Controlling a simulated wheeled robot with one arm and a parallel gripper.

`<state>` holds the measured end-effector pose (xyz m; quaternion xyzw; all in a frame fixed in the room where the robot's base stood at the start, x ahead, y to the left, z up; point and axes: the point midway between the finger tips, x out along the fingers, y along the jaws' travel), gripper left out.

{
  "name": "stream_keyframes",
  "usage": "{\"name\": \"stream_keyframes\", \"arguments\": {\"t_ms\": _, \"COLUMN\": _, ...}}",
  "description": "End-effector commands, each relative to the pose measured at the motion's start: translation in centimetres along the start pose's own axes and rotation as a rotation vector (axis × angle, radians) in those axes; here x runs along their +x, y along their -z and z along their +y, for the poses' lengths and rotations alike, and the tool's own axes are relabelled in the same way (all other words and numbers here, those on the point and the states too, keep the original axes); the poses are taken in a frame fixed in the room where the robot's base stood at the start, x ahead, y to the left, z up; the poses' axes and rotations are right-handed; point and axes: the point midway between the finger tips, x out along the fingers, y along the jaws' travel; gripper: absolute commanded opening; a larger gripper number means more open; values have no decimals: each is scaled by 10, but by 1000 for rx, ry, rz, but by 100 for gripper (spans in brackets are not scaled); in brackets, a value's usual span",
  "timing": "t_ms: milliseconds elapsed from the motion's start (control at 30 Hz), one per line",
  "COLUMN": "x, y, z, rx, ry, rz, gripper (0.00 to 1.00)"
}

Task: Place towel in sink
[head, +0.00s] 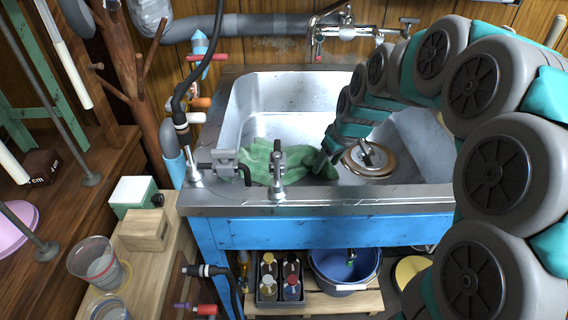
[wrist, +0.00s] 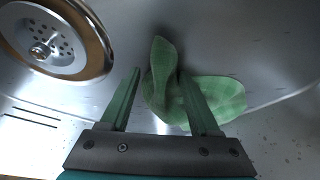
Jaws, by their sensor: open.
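The green towel (head: 257,158) lies crumpled on the floor of the metal sink (head: 250,108), towards its left side in the head view. It also shows in the wrist view (wrist: 212,92), around the tip of the right finger. My gripper (wrist: 158,90) is open, with its two green fingers apart and low over the sink floor. The left finger is clear of the towel; the right finger overlaps it, and I cannot tell whether they touch. In the head view the gripper (head: 328,160) is beside the towel's right end, its fingers partly hidden.
A round drain strainer (head: 368,160) sits right of the towel. Metal valves (head: 278,170) stand on the sink's front edge. A faucet (head: 345,32) is behind. A wooden bench (head: 150,265) with a beaker (head: 97,262) is at left; a blue bucket (head: 345,268) stands below.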

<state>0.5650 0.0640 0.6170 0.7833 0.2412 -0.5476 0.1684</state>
Motion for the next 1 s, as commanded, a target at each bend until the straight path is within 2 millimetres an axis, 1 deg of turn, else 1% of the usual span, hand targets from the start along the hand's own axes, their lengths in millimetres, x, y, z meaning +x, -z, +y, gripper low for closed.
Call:
{"name": "stream_keyframes", "arguments": {"t_ms": 167, "x": -1, "y": 0, "z": 0, "rx": 0, "ry": 0, "rz": 0, "gripper": 62}}
{"name": "stream_keyframes", "arguments": {"t_ms": 267, "x": -5, "y": 0, "z": 1, "rx": 0, "ry": 0, "rz": 0, "gripper": 62}}
{"name": "stream_keyframes", "arguments": {"t_ms": 500, "x": -27, "y": 2, "z": 7, "rx": 1, "ry": -2, "rz": 4, "gripper": 62}}
{"name": "stream_keyframes", "arguments": {"t_ms": 733, "x": -39, "y": 2, "z": 10, "rx": 1, "ry": -1, "rz": 1, "gripper": 62}}
{"name": "stream_keyframes", "arguments": {"t_ms": 867, "x": -57, "y": 4, "z": 15, "rx": 1, "ry": -3, "rz": 5, "gripper": 62}}
{"name": "stream_keyframes", "arguments": {"t_ms": 1000, "x": -82, "y": 4, "z": 20, "rx": 0, "ry": -2, "rz": 3, "gripper": 62}}
